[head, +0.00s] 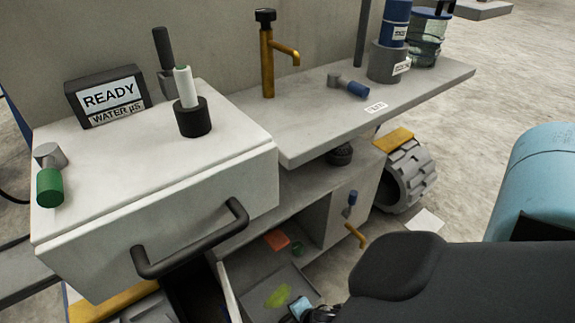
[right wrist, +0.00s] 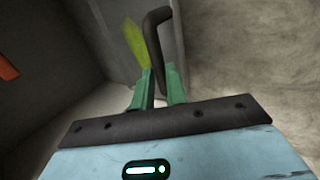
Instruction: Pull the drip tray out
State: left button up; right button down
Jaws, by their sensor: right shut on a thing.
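The drip tray (head: 252,273) is a grey, shallow tray in the low opening under the counter, with a yellow-green puddle (head: 277,296) on it. In the right wrist view the puddle (right wrist: 134,45) shows beside a dark bent handle (right wrist: 158,35). My right gripper (right wrist: 160,88) has its green fingers closed around the lower end of this handle. In the head view only a bit of the gripper's light blue body shows at the tray's near edge; the fingers and handle are hidden there. My left gripper is not in view.
A white drawer front with a black handle (head: 190,238) overhangs at the left. An orange block (head: 277,240) and a small green cup (head: 297,248) lie behind the tray. A brass lever (head: 355,235) sticks out at the right, near a wheel (head: 408,175). Open floor lies beyond.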

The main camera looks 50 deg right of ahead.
jog(key=shift+s, duration=0.25)
jog(key=c, duration=1.4)
grip_release()
jog(key=p+v, duration=0.4)
jog(key=v, duration=0.3)
jog(key=shift+s+r, duration=0.15)
jog(key=shift+r, duration=0.2)
